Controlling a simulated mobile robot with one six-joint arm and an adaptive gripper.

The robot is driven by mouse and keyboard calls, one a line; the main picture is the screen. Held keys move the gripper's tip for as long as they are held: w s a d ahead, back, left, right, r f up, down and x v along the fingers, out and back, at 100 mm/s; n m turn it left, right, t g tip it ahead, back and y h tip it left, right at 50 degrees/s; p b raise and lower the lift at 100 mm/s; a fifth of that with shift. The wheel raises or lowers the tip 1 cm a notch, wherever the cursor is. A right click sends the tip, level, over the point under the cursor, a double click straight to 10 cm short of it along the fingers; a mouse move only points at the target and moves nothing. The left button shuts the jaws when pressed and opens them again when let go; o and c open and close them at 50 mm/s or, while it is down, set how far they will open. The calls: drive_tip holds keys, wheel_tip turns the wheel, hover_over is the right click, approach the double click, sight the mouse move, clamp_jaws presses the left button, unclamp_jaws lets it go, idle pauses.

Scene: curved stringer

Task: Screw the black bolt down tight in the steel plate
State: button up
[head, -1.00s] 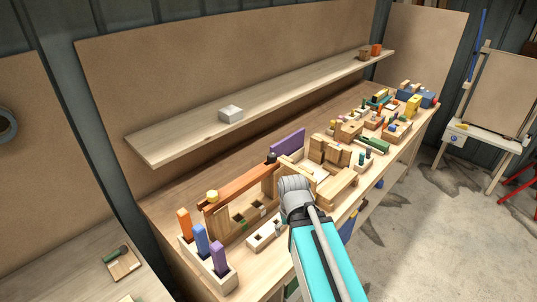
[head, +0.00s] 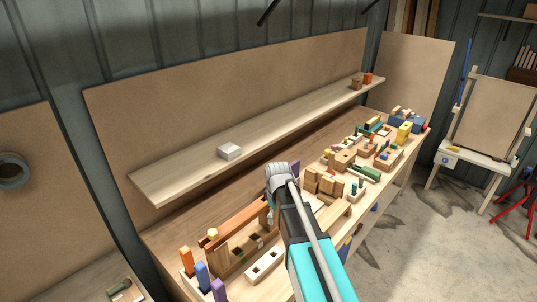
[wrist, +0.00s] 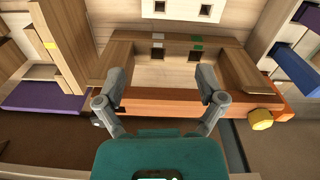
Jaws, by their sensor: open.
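My gripper (wrist: 162,82) is open and empty in the wrist view, its two fingers apart above an orange-brown wooden beam (wrist: 165,96). A yellow knob (wrist: 260,119) is at the right end. I cannot make out a steel plate for certain. A pale grey block (head: 230,150) lies on the wall shelf.
The beam (head: 235,226) stands on the bench beside a white block with square holes (head: 265,264). Orange, blue and purple pegs stand at the near left. Several wooden blocks and toys (head: 385,145) crowd the bench's far end. The wall shelf (head: 180,178) overhangs the back.

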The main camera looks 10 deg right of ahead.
drive_tip(key=w+r+n+p, duration=0.9)
drive_tip(key=w+r+p, duration=0.1)
drive_tip(key=w, duration=0.5)
drive_tip(key=shift+r, duration=0.65)
drive_tip(key=shift+f, duration=0.2)
wheel_tip(320, 180, down, 14)
drive_tip(key=b, duration=1.4)
drive_tip(key=shift+w+r, duration=0.1)
drive_tip(key=shift+r, duration=0.15)
clamp_jaws()
